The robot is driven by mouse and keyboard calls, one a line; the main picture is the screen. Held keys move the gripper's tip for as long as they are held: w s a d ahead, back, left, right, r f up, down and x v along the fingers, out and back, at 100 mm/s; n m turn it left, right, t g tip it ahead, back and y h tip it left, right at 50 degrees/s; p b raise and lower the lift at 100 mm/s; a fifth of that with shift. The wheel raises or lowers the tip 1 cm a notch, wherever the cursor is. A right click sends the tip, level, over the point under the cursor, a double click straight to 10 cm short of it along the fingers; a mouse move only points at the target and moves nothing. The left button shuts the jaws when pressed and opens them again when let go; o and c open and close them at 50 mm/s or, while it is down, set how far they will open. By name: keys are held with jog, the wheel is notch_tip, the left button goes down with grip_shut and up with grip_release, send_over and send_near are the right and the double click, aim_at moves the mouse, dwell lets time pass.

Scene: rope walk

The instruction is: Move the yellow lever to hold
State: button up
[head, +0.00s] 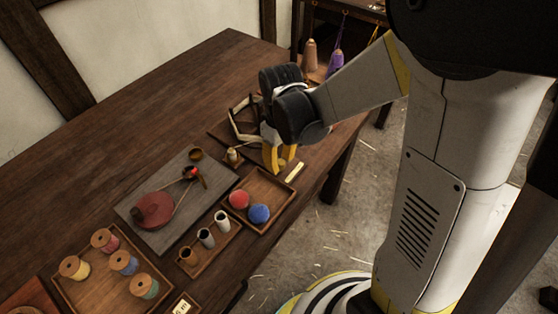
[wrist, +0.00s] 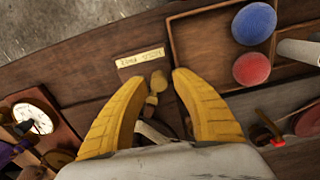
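The yellow lever (wrist: 158,81) shows in the wrist view as a small yellowish knob and stem on a dark wooden block. A pale label strip (wrist: 140,58) lies along the block's far edge; its lettering is too blurred to read surely. The strip also shows in the head view (head: 294,172). My gripper (wrist: 155,84) is open, its two yellow fingers apart on either side of the lever. I see no clear contact. In the head view my gripper (head: 279,164) points down at the table's right edge and hides most of the lever.
A wooden tray (head: 268,178) with a red and a blue ball stands close beside my gripper. A cup tray (head: 211,254), a spool tray (head: 105,291) and a grey board (head: 181,222) with a red disc lie left. A white dial (wrist: 33,118) is left in the wrist view.

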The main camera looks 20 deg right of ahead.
jog(key=shift+r+p, duration=2.6)
jog(key=shift+r, duration=0.85)
jog(key=shift+r, duration=0.2)
jog(key=s+d+r+m+t, duration=0.4)
jog(key=s+r+m+t, duration=0.2)
jog(key=s+r, duration=0.4)
notch_tip(320, 180, up, 4)
jog(key=shift+f+t, duration=0.25)
jog(key=shift+t, duration=0.35)
jog(key=shift+d, duration=0.1)
